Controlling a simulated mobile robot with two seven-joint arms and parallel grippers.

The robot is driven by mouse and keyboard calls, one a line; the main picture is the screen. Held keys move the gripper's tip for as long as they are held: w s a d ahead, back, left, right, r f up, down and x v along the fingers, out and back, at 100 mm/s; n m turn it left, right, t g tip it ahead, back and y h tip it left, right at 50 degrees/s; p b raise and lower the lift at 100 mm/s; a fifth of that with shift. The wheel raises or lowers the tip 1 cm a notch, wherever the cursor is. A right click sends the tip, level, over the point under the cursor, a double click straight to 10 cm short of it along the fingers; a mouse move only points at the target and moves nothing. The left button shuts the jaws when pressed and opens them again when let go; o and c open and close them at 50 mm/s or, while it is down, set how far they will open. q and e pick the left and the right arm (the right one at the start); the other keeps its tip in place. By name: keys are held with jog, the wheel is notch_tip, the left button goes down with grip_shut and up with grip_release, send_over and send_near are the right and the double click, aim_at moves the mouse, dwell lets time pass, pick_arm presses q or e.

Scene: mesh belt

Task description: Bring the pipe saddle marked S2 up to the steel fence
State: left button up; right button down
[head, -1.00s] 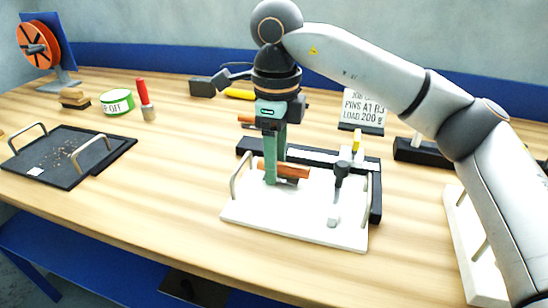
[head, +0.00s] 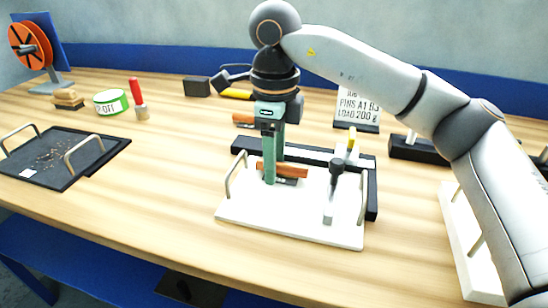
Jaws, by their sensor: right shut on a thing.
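My right gripper (head: 272,178) reaches down over the white board (head: 285,220). Its green fingers are shut on an orange-brown piece, which I take to be the pipe saddle (head: 293,171). No S2 mark can be read on it, and the fingers hide part of it. A dark patch shows just beneath the saddle. My left gripper is not in view.
A black-knobbed clamp (head: 336,168) stands on the board to the right of the saddle. Metal handles rise at the board's sides. Another orange piece (head: 243,119) lies behind. A dark tray (head: 100,157) is at left. A sign (head: 357,107) stands behind. Table left of the board is clear.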

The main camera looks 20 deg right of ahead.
aim_at(296, 166)
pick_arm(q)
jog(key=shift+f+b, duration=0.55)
pick_arm(e)
jog(key=shift+s+d, duration=0.55)
jog(key=shift+d, duration=0.25)
jog(key=shift+s+d, duration=0.55)
jog(key=shift+d, duration=0.25)
dwell(0.3)
jog(key=shift+c, duration=0.6)
grip_release()
